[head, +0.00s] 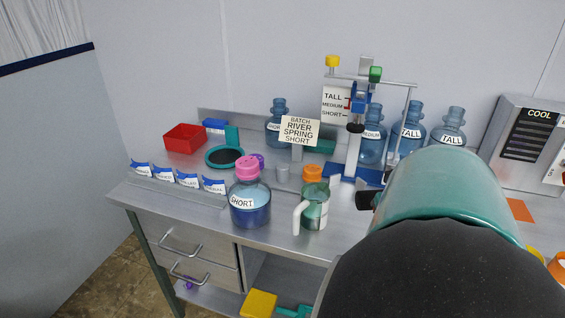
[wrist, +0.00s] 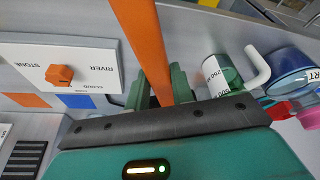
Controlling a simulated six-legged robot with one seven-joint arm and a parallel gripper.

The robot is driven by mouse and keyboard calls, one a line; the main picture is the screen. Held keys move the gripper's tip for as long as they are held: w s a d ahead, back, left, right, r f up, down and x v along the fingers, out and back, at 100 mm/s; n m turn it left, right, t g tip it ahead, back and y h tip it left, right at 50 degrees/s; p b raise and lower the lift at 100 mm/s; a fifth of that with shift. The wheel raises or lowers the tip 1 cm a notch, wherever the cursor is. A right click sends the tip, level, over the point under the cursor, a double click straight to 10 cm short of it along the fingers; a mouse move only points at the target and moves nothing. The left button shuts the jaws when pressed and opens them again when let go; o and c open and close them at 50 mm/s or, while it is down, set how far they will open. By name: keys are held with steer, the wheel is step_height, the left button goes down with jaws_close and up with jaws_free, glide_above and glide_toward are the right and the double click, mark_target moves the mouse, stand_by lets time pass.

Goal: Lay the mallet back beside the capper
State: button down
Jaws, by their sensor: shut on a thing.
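My gripper (wrist: 160,86) is shut on the orange bar-like handle of the mallet (wrist: 149,40) in the wrist view. The handle runs up out of that picture, and the mallet's head is not seen. In the head view my arm hides the gripper and most of the bench's right front. The capper (head: 356,120) stands upright at the back of the bench, left of my arm, with a blue base (head: 345,175) and a TALL, MEDIUM, SHORT scale. I cannot tell how high the mallet is above the bench.
A blue SHORT jug with a pink cap (head: 247,168) and a green pitcher (head: 314,210) stand at the front. Several blue jugs stand behind the capper. A white dial panel (wrist: 95,70) shows in the wrist view. A red bin (head: 185,138) is at left.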

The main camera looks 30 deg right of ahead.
steer(key=w+d+f, duration=0.1)
steer(key=d+f, duration=0.1)
steer(key=d, duration=0.1)
steer(key=w+d+f, duration=0.2)
steer(key=d+f, duration=0.1)
steer(key=w+d+f, duration=0.2)
steer(key=d+f, duration=0.1)
steer(key=shift+w, duration=0.25)
steer(key=shift+s+x, duration=0.2)
steer(key=shift+x, duration=0.7)
steer(key=shift+s+x, duration=0.2)
steer(key=shift+x, duration=0.65)
steer(key=shift+f, duration=0.25)
steer(key=c, duration=1.2)
jaws_free()
steer(key=shift+f, duration=0.1)
steer(key=v, duration=1.2)
steer(key=shift+r, duration=0.25)
